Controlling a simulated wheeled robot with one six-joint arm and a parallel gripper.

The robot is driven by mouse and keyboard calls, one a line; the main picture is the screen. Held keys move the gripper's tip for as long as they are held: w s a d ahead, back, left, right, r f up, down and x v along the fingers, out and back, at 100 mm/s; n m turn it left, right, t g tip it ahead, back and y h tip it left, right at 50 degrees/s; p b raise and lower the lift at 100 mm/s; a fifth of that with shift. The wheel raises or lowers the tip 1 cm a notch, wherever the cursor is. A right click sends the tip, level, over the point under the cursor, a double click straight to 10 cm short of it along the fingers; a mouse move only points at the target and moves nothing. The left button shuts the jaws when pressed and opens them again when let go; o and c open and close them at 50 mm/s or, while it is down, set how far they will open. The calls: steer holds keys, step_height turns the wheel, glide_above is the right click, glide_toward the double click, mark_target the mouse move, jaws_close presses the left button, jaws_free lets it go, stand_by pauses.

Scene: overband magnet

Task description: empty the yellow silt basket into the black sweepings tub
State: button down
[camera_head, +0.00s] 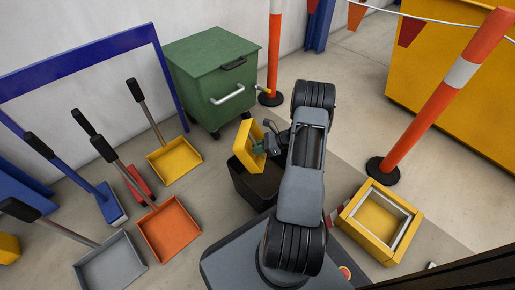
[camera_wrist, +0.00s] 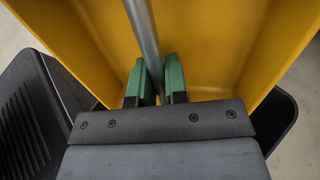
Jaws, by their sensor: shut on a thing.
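The yellow silt basket (camera_head: 246,138) is tilted steeply on its side above the black sweepings tub (camera_head: 242,178). My gripper (camera_head: 267,146) is shut on the basket's grey bar handle (camera_wrist: 142,30), to the right of the basket. In the wrist view the green fingertips (camera_wrist: 160,82) sit on both sides of the bar. The basket's inner yellow walls (camera_wrist: 85,35) look bare where they show. The tub's black rim (camera_wrist: 278,115) shows below and behind the basket. My arm covers part of the tub, and its contents cannot be made out.
A green wheeled bin (camera_head: 210,75) stands behind the tub. Yellow, orange and grey dustpans (camera_head: 170,228) lie at the left by a blue rack (camera_head: 85,62). A yellow square box with a pale inner frame (camera_head: 353,210) and an orange-white post (camera_head: 440,100) stand at the right.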

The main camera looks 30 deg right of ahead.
mark_target(247, 145)
stand_by(0.3)
steer(key=w+a+g, duration=0.1)
steer(key=w+a+r+n+g+h, duration=0.1)
steer(key=a, duration=0.1)
steer(key=shift+a+r, duration=0.1)
steer(key=shift+r, duration=0.1)
steer(key=g+h, duration=0.1)
steer(key=w+f+g+h, duration=0.1)
steer(key=h, duration=0.1)
steer(key=f+m+g+h, duration=0.1)
steer(key=shift+w+a+f+h, duration=0.2)
steer(key=shift+w+a+h, duration=0.1)
steer(key=shift+a, duration=0.1)
steer(key=shift+d+m+h, duration=0.15)
steer(key=shift+m+h, duration=0.15)
steer(key=shift+m, duration=0.1)
steer(key=r+g+h+p, duration=0.2)
steer(key=p, duration=0.1)
steer(key=shift+w+p, duration=0.1)
steer(key=shift+p, duration=0.3)
steer(key=shift+r+m+g+h+p, duration=0.3)
steer(key=shift+r+g+h+p, duration=0.2)
steer(key=shift+g+h, duration=0.35)
